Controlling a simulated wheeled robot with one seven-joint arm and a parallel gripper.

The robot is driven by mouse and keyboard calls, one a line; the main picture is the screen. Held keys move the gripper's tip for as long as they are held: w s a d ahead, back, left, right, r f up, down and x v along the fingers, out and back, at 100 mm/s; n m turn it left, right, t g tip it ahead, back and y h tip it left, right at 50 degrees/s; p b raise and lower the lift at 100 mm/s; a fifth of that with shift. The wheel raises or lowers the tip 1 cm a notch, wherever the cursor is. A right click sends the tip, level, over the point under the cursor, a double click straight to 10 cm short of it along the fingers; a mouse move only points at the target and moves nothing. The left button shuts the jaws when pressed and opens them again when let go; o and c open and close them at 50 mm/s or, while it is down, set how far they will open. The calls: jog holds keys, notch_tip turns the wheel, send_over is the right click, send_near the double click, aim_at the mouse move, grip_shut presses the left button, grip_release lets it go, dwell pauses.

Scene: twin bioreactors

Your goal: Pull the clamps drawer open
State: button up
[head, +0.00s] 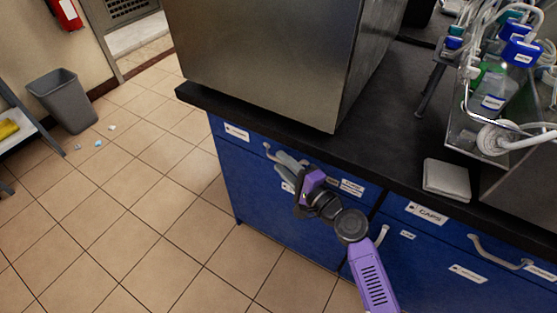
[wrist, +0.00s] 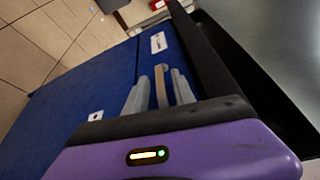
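The left blue drawer (head: 258,143) sits under the black worktop and looks shut, flush with the cabinet. Its white label (head: 237,132) is too small to read, so I cannot confirm that it says clamps; a label also shows in the wrist view (wrist: 158,42). The drawer's pale bar handle (head: 268,150) is partly hidden by my gripper (head: 289,165). In the wrist view, the handle (wrist: 160,86) lies between the two grey fingers of my gripper (wrist: 160,92). A narrow blue gap shows between the left finger and the handle; the right finger is very close to it.
A large steel box (head: 265,60) stands on the black worktop (head: 390,125) above the drawer. A drawer labelled CAPS (head: 427,214) is to the right. A grey bin (head: 63,100) stands far left. The tiled floor before the cabinet is clear.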

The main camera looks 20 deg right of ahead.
jog(key=shift+x, duration=0.8)
grip_shut()
dwell(0.9)
